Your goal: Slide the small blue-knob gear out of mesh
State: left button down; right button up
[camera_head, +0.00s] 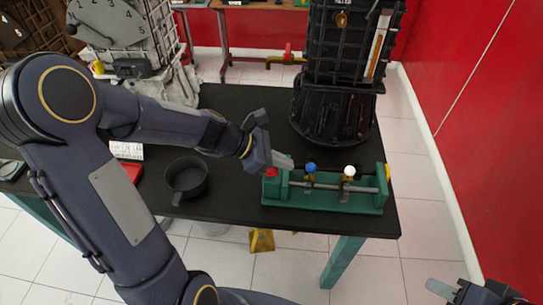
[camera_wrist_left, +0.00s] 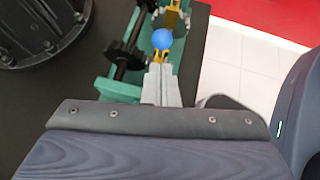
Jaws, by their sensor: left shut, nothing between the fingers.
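The blue knob (camera_head: 310,167) stands on a brass-coloured fork over the shaft of the green gear trainer (camera_head: 330,203). In the left wrist view the blue knob (camera_wrist_left: 162,39) lies just beyond my fingertips, with dark gear parts (camera_wrist_left: 126,55) beside it. My left gripper (camera_head: 288,162) is shut and empty, just left of the knob in the head view. Its closed fingers (camera_wrist_left: 160,72) point toward the knob and partly cover the fork; contact cannot be told. My right gripper (camera_head: 445,289) is at the lower right, away from the table; its opening is unclear.
A white knob (camera_head: 349,171) stands right of the blue one, and a red knob (camera_head: 271,172) is at the trainer's left end. A large black housing (camera_head: 334,110) stands close behind. A dark pot (camera_head: 187,178) sits left on the black table (camera_head: 232,203).

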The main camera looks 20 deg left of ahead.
aim_at(314, 170)
pick_arm(q)
jog(key=x, duration=0.3)
jog(key=shift+d+f, duration=0.1)
jog(key=shift+d, duration=0.05)
jog(key=d, duration=0.2)
jog(key=w+d, duration=0.1)
jog(key=d, duration=0.2)
jog(key=shift+w, duration=0.2)
